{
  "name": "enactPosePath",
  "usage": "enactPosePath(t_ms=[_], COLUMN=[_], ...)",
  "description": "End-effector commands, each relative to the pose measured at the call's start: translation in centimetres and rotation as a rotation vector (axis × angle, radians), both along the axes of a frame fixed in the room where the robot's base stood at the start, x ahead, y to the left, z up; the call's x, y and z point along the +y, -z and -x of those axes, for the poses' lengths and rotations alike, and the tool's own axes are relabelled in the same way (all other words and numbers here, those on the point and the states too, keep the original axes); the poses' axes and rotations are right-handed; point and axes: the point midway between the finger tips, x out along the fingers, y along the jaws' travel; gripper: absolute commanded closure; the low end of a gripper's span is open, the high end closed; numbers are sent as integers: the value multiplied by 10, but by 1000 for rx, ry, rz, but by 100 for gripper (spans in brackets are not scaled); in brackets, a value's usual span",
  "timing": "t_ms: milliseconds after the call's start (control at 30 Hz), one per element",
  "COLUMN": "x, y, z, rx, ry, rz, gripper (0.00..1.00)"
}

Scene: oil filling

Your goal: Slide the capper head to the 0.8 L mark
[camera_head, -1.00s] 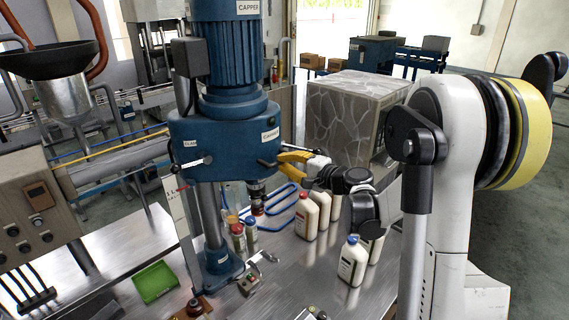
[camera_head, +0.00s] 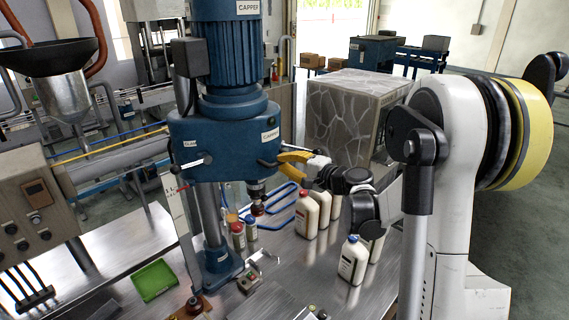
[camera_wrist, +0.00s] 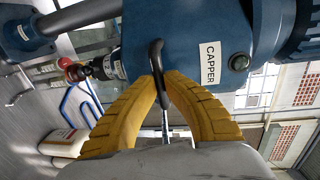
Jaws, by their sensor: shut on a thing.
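The capper head (camera_head: 224,148) is a blue block on an upright steel column (camera_head: 212,220), under a blue motor. A pale scale plate (camera_head: 175,197) stands left of the column; its marks are too small to read. A thin red pointer (camera_head: 181,188) crosses it. My gripper (camera_head: 283,160) is at the head's right side, its yellow fingers shut on the dark lever handle (camera_wrist: 157,62). In the wrist view my gripper (camera_wrist: 163,88) has the handle between its fingertips, with the CAPPER label beside it. The head's height against the scale cannot be told.
Several white bottles (camera_head: 352,260) stand right of the column on the steel table (camera_head: 300,272). Two small bottles (camera_head: 238,235) stand close to the column. A green tray (camera_head: 153,280) lies at front left. A stone-patterned box (camera_head: 350,118) stands behind my gripper.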

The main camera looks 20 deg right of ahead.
Motion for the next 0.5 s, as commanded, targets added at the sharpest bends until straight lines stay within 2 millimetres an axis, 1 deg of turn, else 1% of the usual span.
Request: enactPosePath(t_ms=[500], x=[1], y=[7], z=[0], rx=[1], ry=[-2], rz=[2], gripper=[100])
